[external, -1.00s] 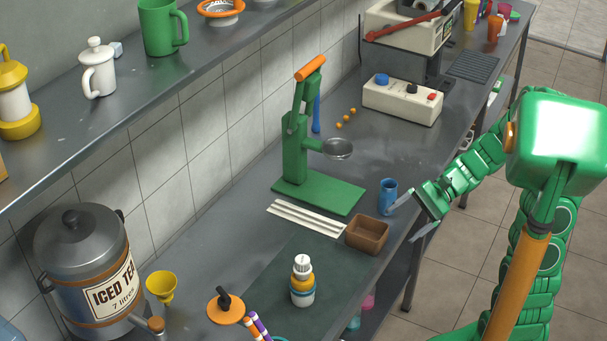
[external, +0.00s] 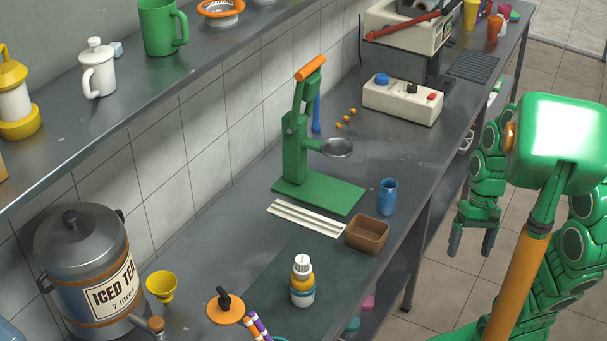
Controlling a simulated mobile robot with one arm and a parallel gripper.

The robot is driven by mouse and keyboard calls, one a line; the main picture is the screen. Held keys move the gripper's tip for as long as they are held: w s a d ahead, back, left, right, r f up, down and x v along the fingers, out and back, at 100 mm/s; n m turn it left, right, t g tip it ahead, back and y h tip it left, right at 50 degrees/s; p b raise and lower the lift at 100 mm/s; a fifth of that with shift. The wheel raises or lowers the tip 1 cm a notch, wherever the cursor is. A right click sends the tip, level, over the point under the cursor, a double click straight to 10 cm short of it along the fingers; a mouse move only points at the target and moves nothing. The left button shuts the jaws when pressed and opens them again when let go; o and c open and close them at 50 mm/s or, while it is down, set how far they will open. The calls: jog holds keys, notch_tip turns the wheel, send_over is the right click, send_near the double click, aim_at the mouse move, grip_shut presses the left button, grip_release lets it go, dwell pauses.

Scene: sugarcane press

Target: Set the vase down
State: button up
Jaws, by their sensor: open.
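The small blue vase (external: 388,197) stands upright on the grey metal counter (external: 400,150), near its front edge. It is just right of the green press's base and behind the brown box. My gripper (external: 470,251) hangs to the right of the counter, past its front edge, with its fingers pointing down. The fingers are apart and nothing is between them. My gripper is clear of the vase.
The green press (external: 318,192) with an orange handle stands behind the vase. A brown open box (external: 367,234) and white strips (external: 306,218) lie nearby. A white control box (external: 402,100) stands farther back. A bottle (external: 302,282) stands in front.

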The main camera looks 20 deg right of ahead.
jog(key=s+d+r+n+t+h, duration=0.1)
jog(key=s+d+r+h, duration=0.1)
jog(key=d, duration=0.3)
jog(key=shift+s+d+t+h, duration=0.15)
jog(key=shift+s+t+h, duration=0.05)
jog(key=shift+t+h, duration=0.1)
dwell(0.9)
